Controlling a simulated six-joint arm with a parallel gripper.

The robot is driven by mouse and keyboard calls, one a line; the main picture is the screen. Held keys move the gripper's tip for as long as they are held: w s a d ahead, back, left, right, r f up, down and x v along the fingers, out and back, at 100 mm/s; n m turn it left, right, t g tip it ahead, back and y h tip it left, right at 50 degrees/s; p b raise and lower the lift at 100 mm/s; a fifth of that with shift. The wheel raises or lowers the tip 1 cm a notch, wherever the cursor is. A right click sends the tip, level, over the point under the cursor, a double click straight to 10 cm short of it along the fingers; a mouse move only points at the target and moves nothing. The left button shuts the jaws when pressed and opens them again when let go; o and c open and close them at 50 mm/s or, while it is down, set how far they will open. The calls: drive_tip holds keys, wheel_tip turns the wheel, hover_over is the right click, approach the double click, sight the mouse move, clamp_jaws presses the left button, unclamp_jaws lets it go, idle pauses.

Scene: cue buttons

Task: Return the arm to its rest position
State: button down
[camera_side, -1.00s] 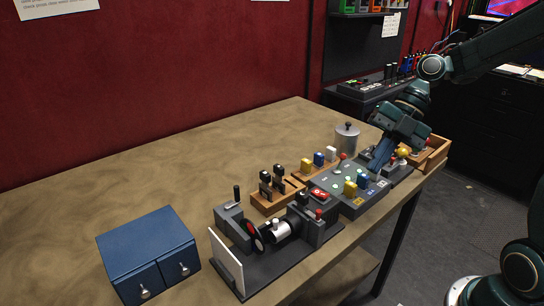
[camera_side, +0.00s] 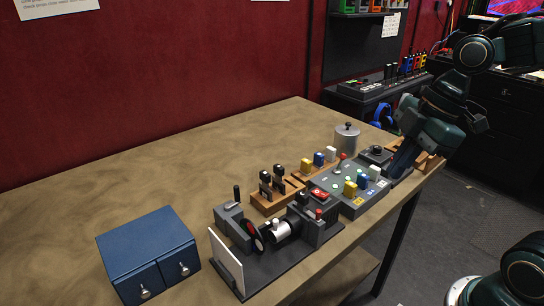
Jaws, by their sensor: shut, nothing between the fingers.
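My gripper (camera_side: 399,166) is at the right end of the table, pointing down and tilted. Its fingers are shut with nothing between them. The fingers hang in front of the wooden box (camera_side: 434,161) at the table's right end and beside a dark unit with a black knob (camera_side: 376,150). I cannot tell whether the fingertips touch anything. The grey button panel (camera_side: 350,199), with yellow, blue and white blocks and a red-topped stick, lies just left of my gripper.
A grey lidded pot (camera_side: 346,139) stands behind the panel. The table's back left (camera_side: 150,170) is clear. A dark shelf unit stands behind.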

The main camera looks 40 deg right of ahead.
drive_tip(key=s+d+r+m+t+h, duration=0.1)
drive_tip(key=s+m+t+h, duration=0.1)
drive_tip(key=s+m, duration=0.5)
drive_tip(key=shift+d+r+m+t+h, duration=0.3)
drive_tip(key=shift+d+r+m+t, duration=0.1)
drive_tip(key=shift+m, duration=2.4)
